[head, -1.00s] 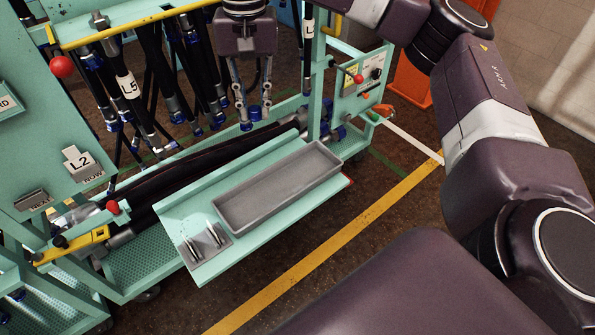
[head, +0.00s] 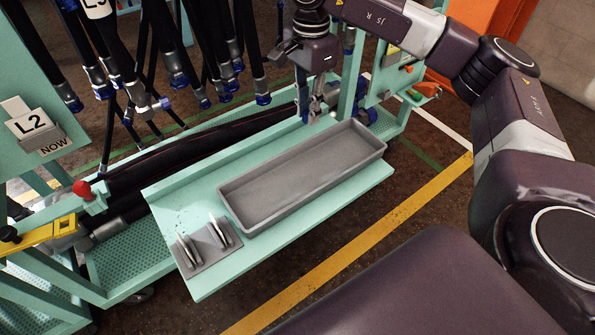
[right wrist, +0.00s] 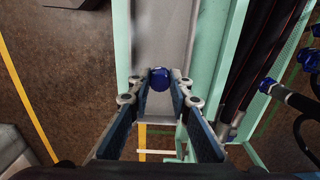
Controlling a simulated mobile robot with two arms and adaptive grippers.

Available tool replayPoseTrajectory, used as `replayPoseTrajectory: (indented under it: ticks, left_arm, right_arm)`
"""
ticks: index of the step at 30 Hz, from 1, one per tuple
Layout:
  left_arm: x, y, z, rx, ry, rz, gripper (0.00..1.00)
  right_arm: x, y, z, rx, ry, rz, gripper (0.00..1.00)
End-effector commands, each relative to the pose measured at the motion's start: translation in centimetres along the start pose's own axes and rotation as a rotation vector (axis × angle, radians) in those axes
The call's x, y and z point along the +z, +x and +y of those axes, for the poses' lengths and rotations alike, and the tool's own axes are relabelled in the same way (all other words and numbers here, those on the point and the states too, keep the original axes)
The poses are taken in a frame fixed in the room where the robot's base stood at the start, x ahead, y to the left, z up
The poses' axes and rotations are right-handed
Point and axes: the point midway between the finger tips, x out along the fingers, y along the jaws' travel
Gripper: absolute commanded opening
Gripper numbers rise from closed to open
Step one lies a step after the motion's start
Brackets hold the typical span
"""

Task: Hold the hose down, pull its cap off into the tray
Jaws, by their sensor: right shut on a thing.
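My right gripper (head: 318,116) is at the back edge of the teal shelf, near the right end of the grey tray (head: 228,205). In the right wrist view its fingertips close on a round blue cap (right wrist: 160,79), with the grey tray surface (right wrist: 165,35) beyond it. No hose shows attached to this cap. In the head view the fingers hide the cap. Thick black hose (head: 190,150) lies in the teal trough behind the shelf, with a metal fitting and blue part (head: 304,113) at its right end, close to the gripper. The tray looks empty. My left gripper is out of view.
Several black hoses with blue ends (head: 228,96) hang above the trough. A small holder with metal pieces (head: 208,248) sits at the shelf's left end. A yellow clamp (head: 35,238) and an L2 card (head: 32,124) are at left. A teal post (head: 353,75) stands right of the gripper.

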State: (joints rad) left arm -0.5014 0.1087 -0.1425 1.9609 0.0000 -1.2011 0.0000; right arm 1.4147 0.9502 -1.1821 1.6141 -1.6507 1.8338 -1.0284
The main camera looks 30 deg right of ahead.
Motion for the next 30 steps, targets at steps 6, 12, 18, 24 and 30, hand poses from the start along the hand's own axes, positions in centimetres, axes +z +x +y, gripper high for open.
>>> replayPoseTrajectory:
  ticks: [6,12,18,24,30]
  left_arm:
    - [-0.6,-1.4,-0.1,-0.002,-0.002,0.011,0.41]
    - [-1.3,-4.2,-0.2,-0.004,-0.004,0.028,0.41]
    - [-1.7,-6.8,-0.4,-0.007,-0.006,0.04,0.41]
    - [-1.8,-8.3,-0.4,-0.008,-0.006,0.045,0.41]
    - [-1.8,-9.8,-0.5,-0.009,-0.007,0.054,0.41]
  right_arm:
    - [-0.2,3.5,0.1,0.003,0.019,0.002,0.0]
    - [-0.2,9.0,0.2,0.005,0.018,0.002,0.0]
    - [-0.2,13.8,0.1,0.004,0.018,0.001,0.0]
    - [-0.2,16.0,0.0,0.0,0.017,0.001,0.0]
    - [-0.2,18.7,0.1,0.004,0.017,0.001,0.0]
